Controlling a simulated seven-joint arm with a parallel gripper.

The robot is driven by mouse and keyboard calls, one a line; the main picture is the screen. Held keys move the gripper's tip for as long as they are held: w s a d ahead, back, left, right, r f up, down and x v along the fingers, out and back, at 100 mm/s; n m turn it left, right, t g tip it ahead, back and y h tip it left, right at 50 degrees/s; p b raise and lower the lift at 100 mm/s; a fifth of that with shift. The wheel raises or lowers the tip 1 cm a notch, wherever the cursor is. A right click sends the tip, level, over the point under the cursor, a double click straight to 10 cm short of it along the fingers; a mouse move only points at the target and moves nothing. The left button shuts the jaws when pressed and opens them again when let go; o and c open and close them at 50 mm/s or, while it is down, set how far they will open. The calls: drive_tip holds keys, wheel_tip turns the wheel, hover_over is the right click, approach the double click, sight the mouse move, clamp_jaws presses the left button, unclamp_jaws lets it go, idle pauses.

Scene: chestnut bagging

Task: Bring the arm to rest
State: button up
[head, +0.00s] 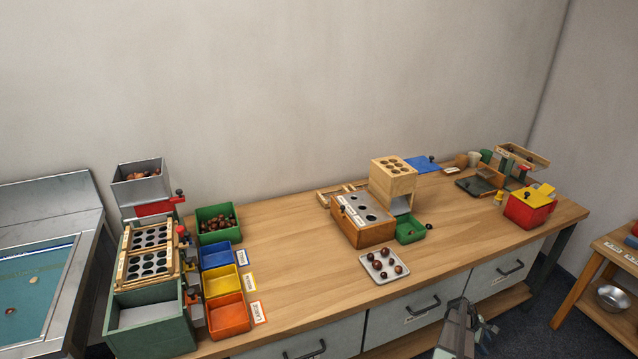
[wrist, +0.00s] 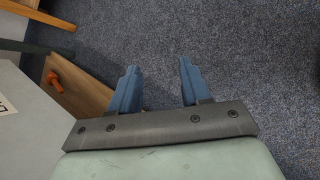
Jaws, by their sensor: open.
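My gripper (wrist: 158,68) shows in the wrist view with its two blue fingers apart and nothing between them. Dark carpet lies beyond the fingertips. In the head view part of my arm shows at the bottom edge, right of centre, in front of the workbench (head: 300,215) and its drawers. How the fingers sit cannot be made out there.
A white tray with several chestnuts (head: 366,264) lies near the bench's front edge. A wooden block with holes (head: 355,232), a green box of chestnuts (head: 203,237) and a red box (head: 521,212) stand on the bench. A low shelf (head: 600,290) stands right.

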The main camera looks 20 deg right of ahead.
drive_tip(key=w+d+r, duration=0.4)
drive_tip(key=d+r, duration=0.5)
drive_tip(key=r, duration=0.1)
wheel_tip(320, 180, up, 47)
drive_tip(key=m+t+y, duration=0.6)
drive_tip(key=t, duration=0.1)
hover_over(432, 157)
drive_tip(key=shift+s+x, duration=0.3)
drive_tip(key=shift+x, duration=1.1)
drive_tip(key=shift+s+x, duration=0.3)
drive_tip(key=shift+x, duration=1.1)
drive_tip(key=shift+s+x, duration=0.25)
drive_tip(key=shift+x, duration=1.15)
drive_tip(key=shift+d+f, duration=0.15)
drive_tip(key=shift+f, duration=0.05)
drive_tip(key=shift+c, duration=0.4)
